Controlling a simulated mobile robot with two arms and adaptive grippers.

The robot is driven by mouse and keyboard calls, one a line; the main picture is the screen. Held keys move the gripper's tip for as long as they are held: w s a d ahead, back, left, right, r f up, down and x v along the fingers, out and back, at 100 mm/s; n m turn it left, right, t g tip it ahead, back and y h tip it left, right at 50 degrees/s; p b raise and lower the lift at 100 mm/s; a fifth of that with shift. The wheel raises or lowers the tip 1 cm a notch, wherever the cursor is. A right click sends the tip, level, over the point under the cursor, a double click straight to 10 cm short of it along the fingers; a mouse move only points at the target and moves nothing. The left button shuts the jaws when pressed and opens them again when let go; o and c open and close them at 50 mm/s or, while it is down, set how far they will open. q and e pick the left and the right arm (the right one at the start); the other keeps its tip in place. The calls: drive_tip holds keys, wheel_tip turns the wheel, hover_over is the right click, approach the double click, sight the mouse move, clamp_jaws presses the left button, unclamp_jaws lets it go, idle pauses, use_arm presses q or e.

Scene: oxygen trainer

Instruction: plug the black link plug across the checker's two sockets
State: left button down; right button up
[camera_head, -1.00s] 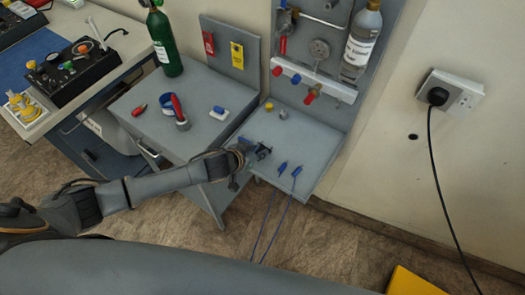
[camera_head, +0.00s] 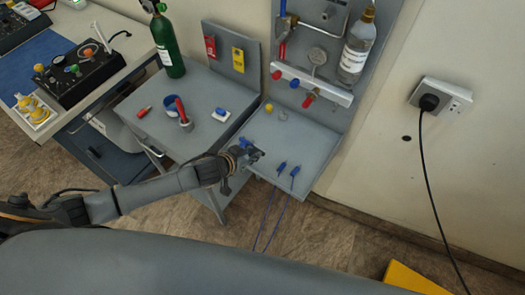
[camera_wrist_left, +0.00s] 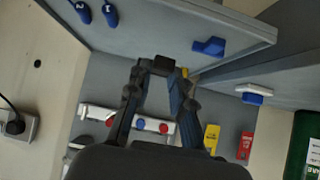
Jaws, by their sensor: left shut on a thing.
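My left gripper (camera_head: 257,156) is above the left part of the grey shelf under the wall panel. In the left wrist view its fingertips (camera_wrist_left: 162,70) close on a small dark piece (camera_wrist_left: 164,62), which looks like the black link plug. Its prongs cannot be made out. A small blue block (camera_wrist_left: 209,46) lies on the shelf beside the fingers, apart from them; it also shows in the head view (camera_head: 244,142). I cannot make out two sockets, so I cannot tell which thing is the checker. My right gripper is not in view.
Two blue lead plugs (camera_head: 288,169) lie on the shelf (camera_head: 313,150), wires hanging over its front edge. A white rail (camera_head: 311,84) with coloured knobs is above. A green cylinder (camera_head: 167,42) and a blue ring (camera_head: 171,105) stand on the left table. A black box (camera_head: 80,75) is farther left.

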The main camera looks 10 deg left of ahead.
use_arm(q)
drive_tip(key=s+a+r+p, duration=0.2)
drive_tip(key=s+p, duration=0.1)
drive_tip(key=s, duration=0.2)
drive_tip(key=s+a+r+p, duration=0.2)
drive_tip(key=s+p, duration=0.1)
drive_tip(key=s, duration=0.3)
drive_tip(key=shift+s+a+r+p, duration=0.15)
drive_tip(key=shift+a+r+p, duration=0.15)
drive_tip(key=shift+a+r, duration=0.05)
idle(0.5)
